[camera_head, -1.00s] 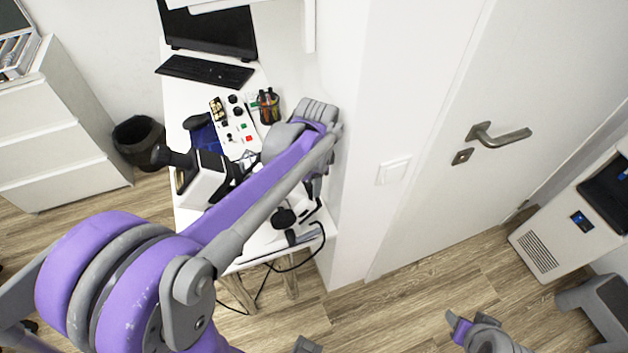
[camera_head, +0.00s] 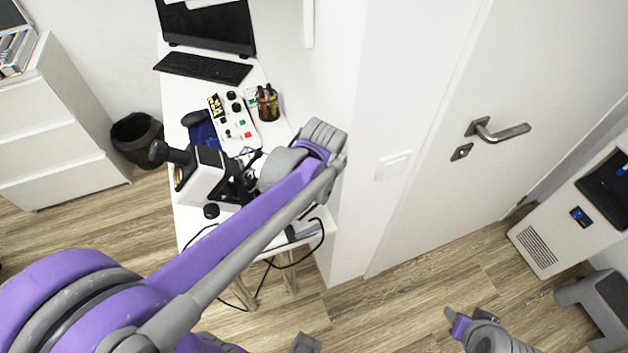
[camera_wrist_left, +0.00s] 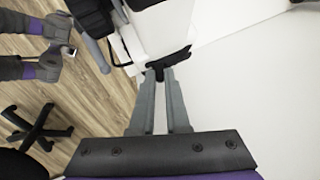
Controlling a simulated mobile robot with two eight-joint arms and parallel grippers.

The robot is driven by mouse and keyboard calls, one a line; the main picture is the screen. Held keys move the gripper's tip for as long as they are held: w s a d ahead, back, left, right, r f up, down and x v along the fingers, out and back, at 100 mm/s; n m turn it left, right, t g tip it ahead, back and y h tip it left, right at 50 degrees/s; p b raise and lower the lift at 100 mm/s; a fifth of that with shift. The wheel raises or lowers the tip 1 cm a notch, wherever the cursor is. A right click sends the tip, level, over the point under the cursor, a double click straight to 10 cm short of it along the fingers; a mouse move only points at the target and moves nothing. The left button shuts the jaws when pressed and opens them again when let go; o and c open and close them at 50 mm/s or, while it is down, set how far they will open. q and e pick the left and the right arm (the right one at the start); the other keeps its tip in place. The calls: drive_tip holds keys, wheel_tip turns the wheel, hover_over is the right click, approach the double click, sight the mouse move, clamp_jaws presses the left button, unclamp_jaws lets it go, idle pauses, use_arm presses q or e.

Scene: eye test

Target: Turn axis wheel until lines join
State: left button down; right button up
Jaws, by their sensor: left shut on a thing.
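In the head view a black-and-white eye instrument (camera_head: 203,178) with a black eyepiece stands tilted on the white desk (camera_head: 190,234). My left arm comes in from the lower left, and its wrist is beside the instrument's right side. Its fingers are mostly hidden there. In the left wrist view my left gripper (camera_wrist_left: 166,78) is shut on a small black part (camera_wrist_left: 157,65) at the edge of the white body (camera_wrist_left: 158,30). I cannot tell for sure whether this part is the axis wheel. The lines are not visible.
Behind the instrument are a panel with knobs (camera_head: 238,135), a pen cup (camera_head: 267,103) and a keyboard (camera_head: 203,67). A wall with a light switch (camera_head: 393,167) is close to the right of my left wrist. A black cable (camera_head: 284,266) hangs off the desk.

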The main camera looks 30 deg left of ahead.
use_arm(q)
drive_tip(key=c, duration=0.9)
unclamp_jaws()
drive_tip(key=p+v, duration=0.1)
drive_tip(key=v, duration=0.9)
drive_tip(key=shift+r, duration=0.4)
drive_tip(key=shift+s+d, duration=0.1)
drive_tip(key=s+d+f+n+t+h, duration=0.1)
drive_tip(key=s+d+f+n+t, duration=0.2)
drive_tip(key=s+f+n, duration=0.7)
drive_tip(key=shift+s+n+h, duration=0.4)
drive_tip(key=shift+s+n, duration=0.1)
drive_tip(key=shift+s, duration=0.1)
